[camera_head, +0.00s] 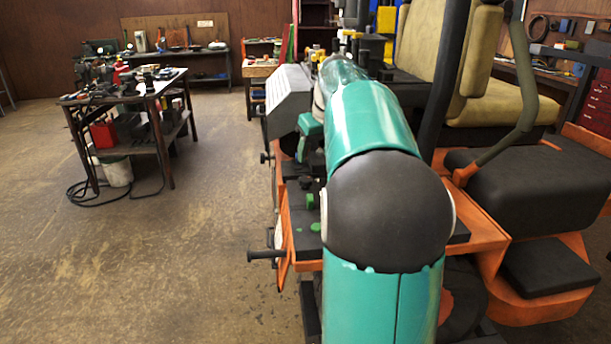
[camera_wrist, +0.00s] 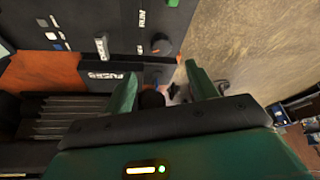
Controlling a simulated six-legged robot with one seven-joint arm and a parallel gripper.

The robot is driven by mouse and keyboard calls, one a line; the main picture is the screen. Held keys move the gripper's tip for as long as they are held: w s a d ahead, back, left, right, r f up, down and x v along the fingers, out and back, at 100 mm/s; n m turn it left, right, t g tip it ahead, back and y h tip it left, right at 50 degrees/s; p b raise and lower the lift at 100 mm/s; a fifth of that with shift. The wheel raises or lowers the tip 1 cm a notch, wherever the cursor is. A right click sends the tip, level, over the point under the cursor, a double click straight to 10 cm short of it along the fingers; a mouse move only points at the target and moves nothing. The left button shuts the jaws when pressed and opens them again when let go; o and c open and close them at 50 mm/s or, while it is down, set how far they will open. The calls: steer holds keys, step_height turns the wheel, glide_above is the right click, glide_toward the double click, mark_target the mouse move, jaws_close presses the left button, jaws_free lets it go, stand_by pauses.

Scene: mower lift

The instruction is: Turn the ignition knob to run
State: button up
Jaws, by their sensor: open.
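In the wrist view, a dark round knob (camera_wrist: 161,44) sits on the black control panel (camera_wrist: 125,15) beside the white label RUN. I take it to be the ignition knob; its exact pointing direction is hard to tell. My gripper (camera_wrist: 160,72) has two green fingers spread apart with nothing held between them. The fingertips lie just below the knob in the picture, one to each side, with no contact visible. A second dark rounded part (camera_wrist: 152,98) shows between the fingers. In the head view my arm hides the panel and the knob.
A pale lever (camera_wrist: 102,46) stands left of the knob, above a FUSES label. The orange mower (camera_head: 490,240) with its tan seat (camera_head: 500,105) fills the right of the head view. A cluttered workbench (camera_head: 130,90) stands left; the floor between is open.

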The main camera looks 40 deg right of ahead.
mark_target(305, 179)
steer(key=x, duration=1)
steer(key=shift+w+a, duration=0.1)
steer(key=shift+a, duration=0.05)
steer(key=c, duration=1)
steer(key=shift+r, duration=0.1)
steer(key=shift+m, duration=0.3)
steer(key=m, duration=0.1)
steer(key=m+h, duration=0.1)
steer(key=m, duration=0.1)
steer(key=m+g+h, duration=0.1)
steer(key=m, duration=0.1)
steer(key=shift+w+a, duration=0.15)
steer(key=shift+a, duration=0.15)
steer(key=m+g, duration=0.1)
steer(key=m, duration=0.2)
steer(key=m+g+h, duration=0.1)
steer(key=m, duration=0.2)
steer(key=shift+w, duration=0.15)
steer(key=shift+m, duration=0.3)
steer(key=o, duration=1)
